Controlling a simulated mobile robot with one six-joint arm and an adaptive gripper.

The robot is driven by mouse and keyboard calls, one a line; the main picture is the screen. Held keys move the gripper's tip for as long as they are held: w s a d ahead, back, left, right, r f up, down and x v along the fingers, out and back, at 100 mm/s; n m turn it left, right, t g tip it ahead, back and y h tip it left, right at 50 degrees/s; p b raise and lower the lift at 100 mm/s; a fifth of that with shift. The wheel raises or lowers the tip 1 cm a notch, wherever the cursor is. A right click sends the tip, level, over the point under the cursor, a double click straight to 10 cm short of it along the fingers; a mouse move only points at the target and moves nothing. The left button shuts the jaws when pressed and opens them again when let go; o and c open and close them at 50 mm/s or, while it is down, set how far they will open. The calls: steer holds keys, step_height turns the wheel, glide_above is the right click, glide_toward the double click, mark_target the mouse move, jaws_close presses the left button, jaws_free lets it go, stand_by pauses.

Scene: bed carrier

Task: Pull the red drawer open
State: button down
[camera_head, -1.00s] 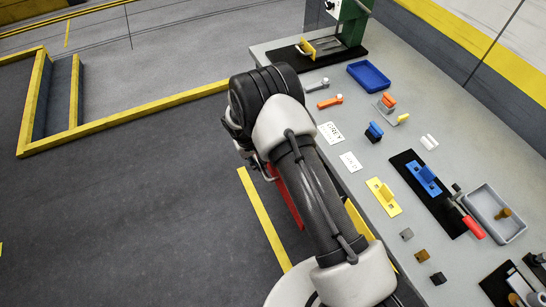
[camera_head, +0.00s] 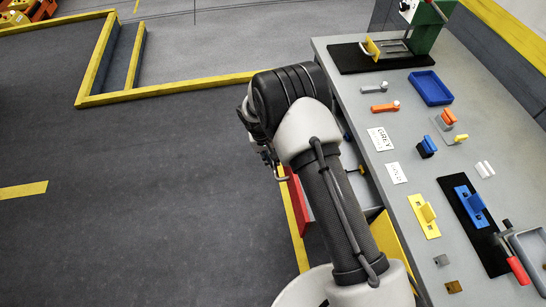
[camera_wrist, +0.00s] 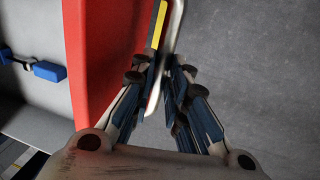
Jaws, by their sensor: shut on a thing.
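The red drawer's front (camera_head: 299,205) stands out from the bench side, left of my arm in the head view. Part of its grey interior (camera_head: 366,192) shows between the arm and the bench, so the drawer is open. In the wrist view the red front (camera_wrist: 95,60) fills the upper left, with the grey inside behind it. A curved metal handle (camera_wrist: 176,28) runs between my fingers. My gripper (camera_wrist: 160,68) is shut on this handle, outside the front. In the head view the fingers are mostly hidden by the wrist.
The grey bench (camera_head: 405,160) on the right carries a blue tray (camera_head: 430,87), a yellow plate (camera_head: 424,215) and several small parts. A yellow drawer front (camera_head: 390,245) is near my arm. A blue object (camera_wrist: 48,71) lies inside the red drawer. Open dark floor (camera_head: 130,200) lies left.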

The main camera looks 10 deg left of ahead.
steer(key=c, duration=1.6)
jaws_free()
steer(key=shift+o, duration=0.2)
step_height(320, 180, up, 12)
steer(key=a, duration=0.2)
steer(key=shift+s, duration=0.35)
steer(key=shift+a+f, duration=0.1)
steer(key=shift+a, duration=0.05)
